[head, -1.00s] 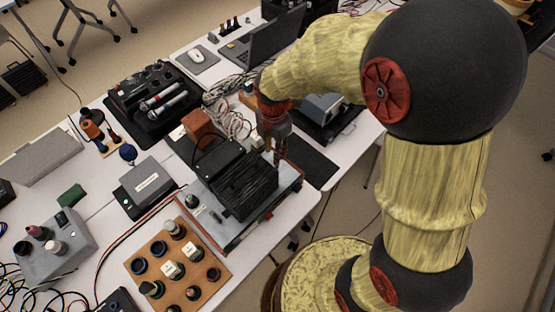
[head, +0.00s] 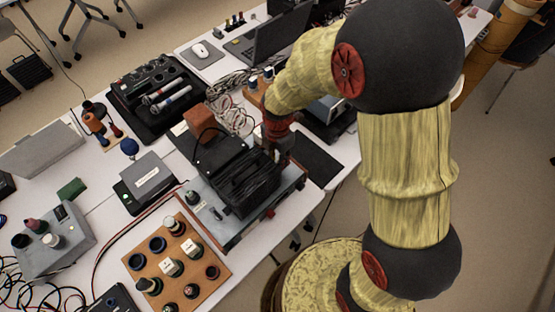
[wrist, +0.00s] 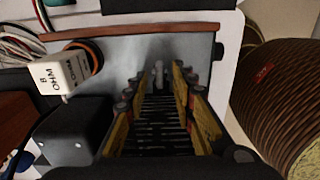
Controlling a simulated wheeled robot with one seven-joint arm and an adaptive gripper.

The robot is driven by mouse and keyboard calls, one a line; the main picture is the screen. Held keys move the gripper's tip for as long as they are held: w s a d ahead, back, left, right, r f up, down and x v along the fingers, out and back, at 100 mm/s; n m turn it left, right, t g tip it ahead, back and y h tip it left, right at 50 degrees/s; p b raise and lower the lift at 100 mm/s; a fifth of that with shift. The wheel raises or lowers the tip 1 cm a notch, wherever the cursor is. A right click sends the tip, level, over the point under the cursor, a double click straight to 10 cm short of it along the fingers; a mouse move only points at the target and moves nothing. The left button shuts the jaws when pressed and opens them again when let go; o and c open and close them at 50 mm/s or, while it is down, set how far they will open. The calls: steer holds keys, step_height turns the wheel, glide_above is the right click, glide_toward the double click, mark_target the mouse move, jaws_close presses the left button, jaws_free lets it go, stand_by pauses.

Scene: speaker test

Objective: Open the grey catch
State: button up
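The grey catch (wrist: 158,76) shows in the wrist view as a small pale upright piece against a grey metal panel (wrist: 120,58). My gripper (wrist: 160,84) is open, its two yellow fingers reaching toward the panel on either side of the catch. A gap seems to remain between the catch and each finger; contact cannot be made out. In the head view my gripper (head: 274,150) is low at the far right end of the black ribbed unit (head: 247,181) on the grey metal-topped base (head: 222,222). The catch cannot be made out there, behind the unit and gripper.
A white block marked 8 OHM (wrist: 62,76) is left of the fingers in the wrist view. In the head view a wooden board with knobs (head: 190,238) stands in front, a grey box (head: 147,181) to the left, and a laptop (head: 268,42) with cables behind.

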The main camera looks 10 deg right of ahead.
steer(key=shift+c, duration=0.8)
jaws_close()
